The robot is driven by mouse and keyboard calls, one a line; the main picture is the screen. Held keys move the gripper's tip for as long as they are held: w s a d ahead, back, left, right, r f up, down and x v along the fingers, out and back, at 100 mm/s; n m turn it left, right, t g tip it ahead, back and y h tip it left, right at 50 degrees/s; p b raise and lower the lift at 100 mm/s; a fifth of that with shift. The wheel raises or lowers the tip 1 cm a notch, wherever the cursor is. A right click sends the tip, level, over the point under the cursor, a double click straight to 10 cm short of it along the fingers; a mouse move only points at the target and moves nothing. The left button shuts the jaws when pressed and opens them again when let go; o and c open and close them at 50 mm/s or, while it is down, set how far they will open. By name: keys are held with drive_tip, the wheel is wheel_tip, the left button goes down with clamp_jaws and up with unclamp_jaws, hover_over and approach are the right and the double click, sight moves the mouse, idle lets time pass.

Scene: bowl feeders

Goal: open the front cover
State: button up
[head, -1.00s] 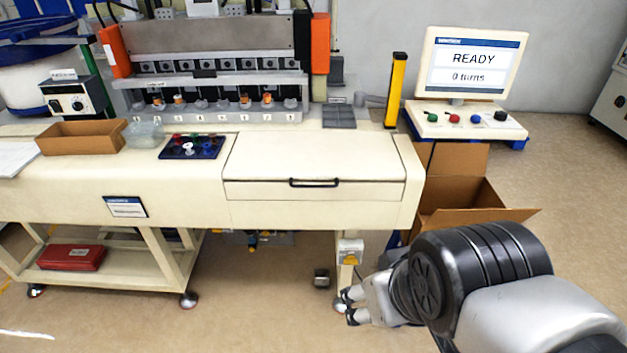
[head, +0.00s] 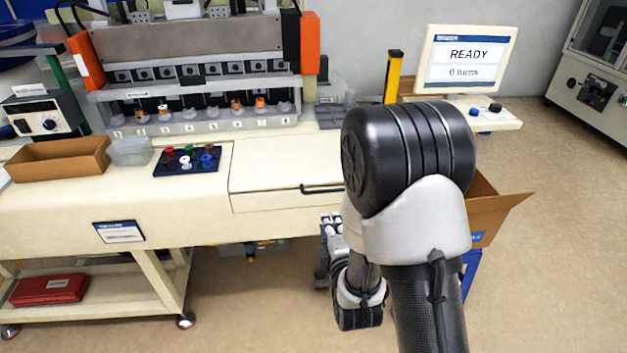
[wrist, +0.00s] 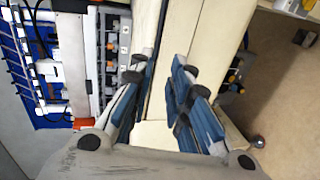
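The front cover (head: 275,184) is a cream panel on the front right of the machine bench, and it lies shut. Its black bar handle (head: 318,189) shows at the left end; my arm hides the right end. My gripper (head: 329,222) is just below and in front of the handle, partly hidden by my arm. In the wrist view my gripper (wrist: 158,82) has its blue-padded fingers apart, with cream bench surface showing between them. I cannot make out the handle there, nor any contact with it.
A yellow post (head: 393,77) and a READY screen (head: 465,60) stand behind. A cardboard box (head: 495,207) is on the right.

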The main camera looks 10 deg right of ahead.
sight(321, 192)
drive_tip(key=shift+n, duration=0.3)
drive_tip(key=b+x, duration=0.3)
drive_tip(key=x, duration=1.4)
drive_tip(key=shift+w+r, duration=0.15)
drive_tip(key=shift+w, duration=0.05)
clamp_jaws()
